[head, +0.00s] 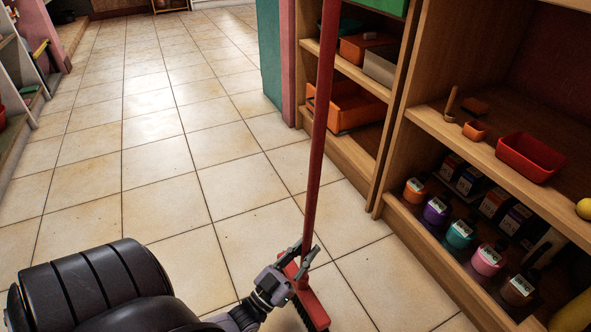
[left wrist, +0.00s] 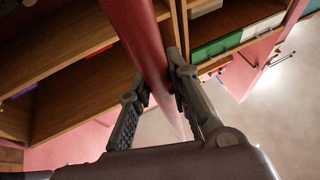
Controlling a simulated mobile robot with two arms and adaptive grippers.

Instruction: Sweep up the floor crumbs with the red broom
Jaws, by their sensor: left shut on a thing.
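The red broom (head: 319,130) stands nearly upright in the head view, its long handle leaning slightly right toward the top. Its red head with dark bristles (head: 317,314) is low, at or near the tiled floor. My left gripper (head: 302,258) is shut on the handle just above the broom head. In the left wrist view the two fingers (left wrist: 160,92) are on either side of the red handle (left wrist: 138,40). A few tiny dark specks show on the floor tiles, too small to tell whether they are crumbs. My right gripper is not in view.
A wooden shelf (head: 425,120) stands close on the right, with a red tray (head: 530,157), an orange bin (head: 345,106) and several small colored pots on it. A teal and pink partition end (head: 270,50) stands behind the broom. The tiled floor (head: 150,130) is open at left and ahead.

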